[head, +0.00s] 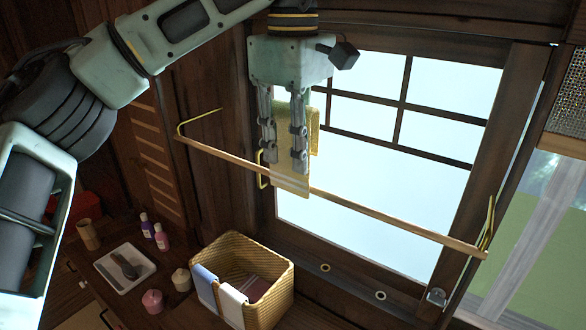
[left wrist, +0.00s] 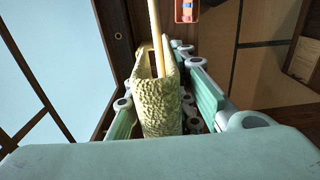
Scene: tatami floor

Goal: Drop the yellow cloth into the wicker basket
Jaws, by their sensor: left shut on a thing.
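My left gripper (head: 285,158) is shut on the yellow cloth (head: 290,184), in front of the window. The cloth hangs between and behind the fingers, by the wooden rod (head: 385,222); in the left wrist view the cloth (left wrist: 161,108) is folded, with the rod (left wrist: 155,35) running to its open top. I cannot tell whether the cloth touches the rod. The wicker basket (head: 278,302) stands below the rod, left of the cloth. A blue cloth (head: 205,287) and a white cloth (head: 232,303) hang over its rim. My right gripper is out of view.
Left of the basket are a white tray (head: 108,265) with a dark utensil, two small bottles (head: 161,236), pink and white jars (head: 152,301), and a tan cup (head: 88,234). A yellow bracket (head: 487,225) holds the rod's right end. The window frame (head: 478,180) stands behind the rod.

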